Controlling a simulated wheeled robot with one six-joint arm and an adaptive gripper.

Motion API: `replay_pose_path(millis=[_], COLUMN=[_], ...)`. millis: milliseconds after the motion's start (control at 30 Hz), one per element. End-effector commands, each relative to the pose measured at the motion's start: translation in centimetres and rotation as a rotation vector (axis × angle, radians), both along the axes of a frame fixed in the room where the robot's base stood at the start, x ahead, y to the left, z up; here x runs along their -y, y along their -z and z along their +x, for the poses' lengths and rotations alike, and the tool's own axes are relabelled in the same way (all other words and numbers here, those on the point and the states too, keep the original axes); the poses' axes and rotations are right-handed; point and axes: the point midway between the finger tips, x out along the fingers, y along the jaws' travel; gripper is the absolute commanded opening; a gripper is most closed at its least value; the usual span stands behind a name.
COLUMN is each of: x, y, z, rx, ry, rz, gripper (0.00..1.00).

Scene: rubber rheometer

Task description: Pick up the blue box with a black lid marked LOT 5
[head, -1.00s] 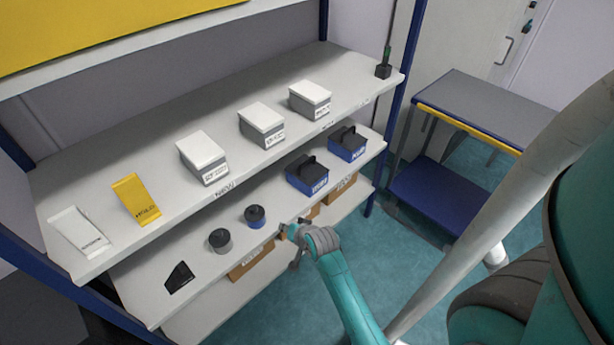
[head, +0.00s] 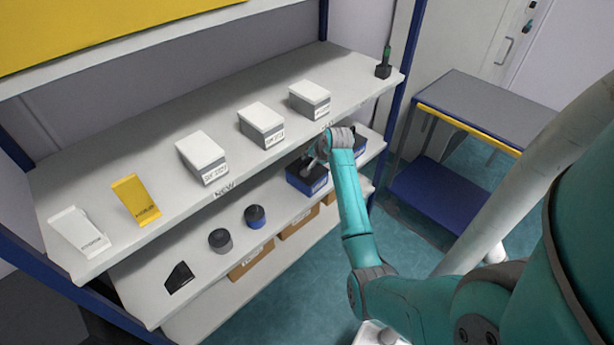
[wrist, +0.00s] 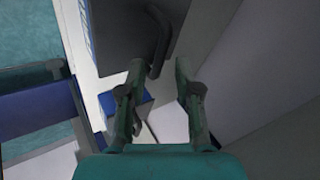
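Two blue boxes with black lids stand on the middle shelf in the head view. The left blue box (head: 307,183) is partly covered by my gripper, and the right blue box (head: 361,146) is mostly hidden behind my arm. I cannot read their lot labels. My gripper (head: 310,162) is at the left box's lid. In the wrist view my gripper (wrist: 158,80) is open, its fingers apart with nothing held. A dark lid with a black handle (wrist: 160,42) lies just beyond the fingertips. Another blue box (wrist: 138,103) shows partly behind the left finger.
The upper shelf (head: 90,175) overhangs the boxes and carries white-lidded grey boxes (head: 262,125). A grey jar (head: 220,240) and a blue jar (head: 255,216) stand left on the middle shelf. A blue cart (head: 435,195) is at the right.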

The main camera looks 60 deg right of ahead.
Motion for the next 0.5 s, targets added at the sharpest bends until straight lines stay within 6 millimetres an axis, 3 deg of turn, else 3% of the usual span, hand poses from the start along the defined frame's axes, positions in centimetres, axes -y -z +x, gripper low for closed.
replay_pose_path(millis=[333, 500], x=[1.5, 1.8], y=[3.3, 4.0], z=[2.2, 2.7], rx=[-0.001, -0.001], ry=[-0.002, -0.002], rz=[0.001, -0.001], gripper=[0.33, 0.33])
